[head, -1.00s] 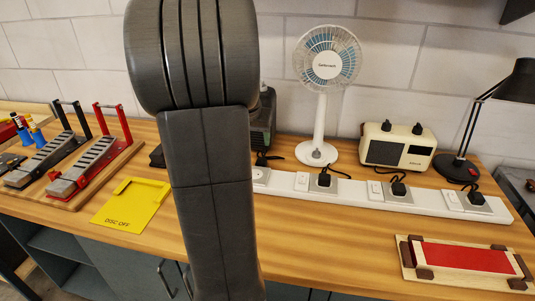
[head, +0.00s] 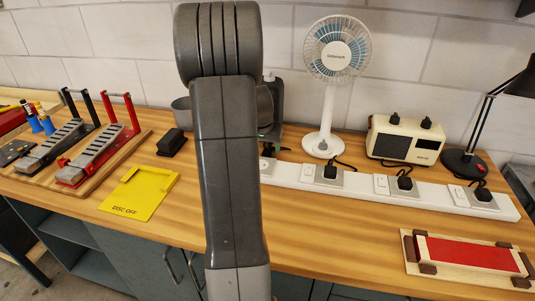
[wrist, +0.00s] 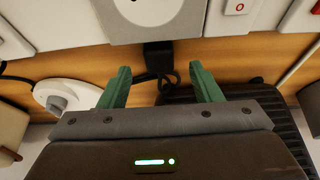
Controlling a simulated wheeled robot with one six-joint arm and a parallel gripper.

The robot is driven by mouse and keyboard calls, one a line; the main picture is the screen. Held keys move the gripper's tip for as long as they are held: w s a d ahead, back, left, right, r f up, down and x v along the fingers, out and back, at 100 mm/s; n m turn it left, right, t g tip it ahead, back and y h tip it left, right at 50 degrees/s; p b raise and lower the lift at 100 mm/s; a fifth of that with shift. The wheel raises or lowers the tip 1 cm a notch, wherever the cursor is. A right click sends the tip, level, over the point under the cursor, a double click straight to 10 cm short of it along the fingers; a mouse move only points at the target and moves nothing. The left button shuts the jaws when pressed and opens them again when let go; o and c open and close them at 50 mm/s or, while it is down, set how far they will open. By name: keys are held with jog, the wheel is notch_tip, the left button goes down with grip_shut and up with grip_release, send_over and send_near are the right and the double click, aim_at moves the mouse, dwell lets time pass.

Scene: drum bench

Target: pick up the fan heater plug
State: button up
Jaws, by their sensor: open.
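In the wrist view, a small black plug (wrist: 158,57) with a looped black cord is beside the edge of the white power strip, ahead of and between my fingertips. My gripper (wrist: 160,82) has its two green fingers apart, with nothing held. The strip's nearest round socket (wrist: 146,10) is empty. The black ribbed body at lower right looks like the fan heater (wrist: 290,116), partly hidden by my gripper. In the head view, the dark heater (head: 277,98) is mostly behind my arm, which also hides most of my gripper.
The power strip (head: 347,184) holds several black plugs. A white fan (head: 326,143), a cream radio-like box (head: 404,140) and a black lamp (head: 464,162) stand behind it. A yellow plate (head: 140,194), a small black block (head: 171,142) and a red-topped board (head: 468,254) lie on the bench.

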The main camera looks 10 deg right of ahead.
jog(key=shift+x, duration=1.4)
jog(key=shift+d, duration=0.1)
jog(key=shift+r, duration=0.1)
jog(key=shift+c, duration=0.2)
jog(key=c, duration=1)
jog(key=shift+c, duration=0.2)
notch_tip(320, 180, up, 10)
jog(key=shift+s, duration=0.1)
jog(key=b, duration=0.3)
send_near(267, 153)
jog(key=shift+s+a+r, duration=0.2)
jog(key=shift+s+a, duration=0.1)
jog(key=shift+s, duration=0.4)
jog(key=shift+s+a+r, duration=0.2)
jog(key=shift+s+a, duration=0.1)
jog(key=shift+s, duration=0.45)
jog(key=shift+s+a+r, duration=0.2)
jog(key=shift+s+a, duration=0.1)
jog(key=shift+s, duration=0.4)
